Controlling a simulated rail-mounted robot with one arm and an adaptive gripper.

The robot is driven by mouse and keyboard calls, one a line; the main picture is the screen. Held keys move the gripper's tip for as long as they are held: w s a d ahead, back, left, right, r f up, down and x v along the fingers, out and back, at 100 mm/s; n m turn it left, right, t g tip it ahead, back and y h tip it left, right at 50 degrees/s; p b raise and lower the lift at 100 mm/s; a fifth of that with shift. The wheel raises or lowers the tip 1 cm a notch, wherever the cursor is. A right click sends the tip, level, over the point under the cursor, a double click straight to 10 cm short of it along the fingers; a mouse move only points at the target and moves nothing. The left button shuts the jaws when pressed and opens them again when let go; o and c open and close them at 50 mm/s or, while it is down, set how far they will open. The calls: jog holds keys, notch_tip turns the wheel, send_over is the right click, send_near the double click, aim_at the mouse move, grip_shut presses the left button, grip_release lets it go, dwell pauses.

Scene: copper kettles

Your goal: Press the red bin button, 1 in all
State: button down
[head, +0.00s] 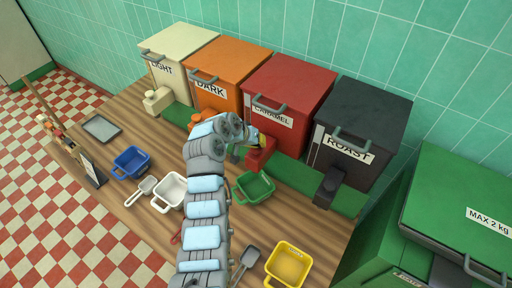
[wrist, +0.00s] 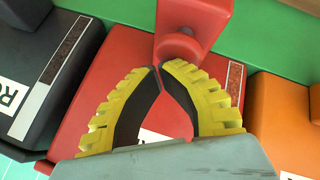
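The red bin (head: 290,92), labelled CARAMEL, stands between the orange and black bins. Its red spout block (head: 260,160) juts out at the front, and in the wrist view the block (wrist: 192,18) carries a round red button (wrist: 181,46). My gripper (wrist: 158,67) has yellow ribbed fingers with black pads. Its fingertips are together with nothing between them, right at the button's near edge; I cannot tell if they touch it. In the head view my gripper (head: 260,141) is in front of the red bin, partly hidden by my arm.
Cream (head: 180,50), orange (head: 229,72) and black (head: 364,125) bins flank the red one. Blue (head: 131,162), white (head: 169,193), green (head: 255,187) and yellow (head: 288,265) tubs and scoops lie on the wooden counter. A green machine (head: 460,215) stands at right.

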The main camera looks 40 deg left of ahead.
jog(key=shift+f+b, duration=0.3)
jog(key=shift+f, duration=0.2)
dwell(0.4)
jog(key=shift+r, duration=0.2)
jog(key=shift+r+p, duration=0.45)
jog(key=shift+r, duration=0.7)
jog(key=shift+r, duration=0.15)
jog(key=shift+r+p, duration=0.75)
jog(key=shift+r, duration=1.6)
jog(key=shift+s, duration=0.1)
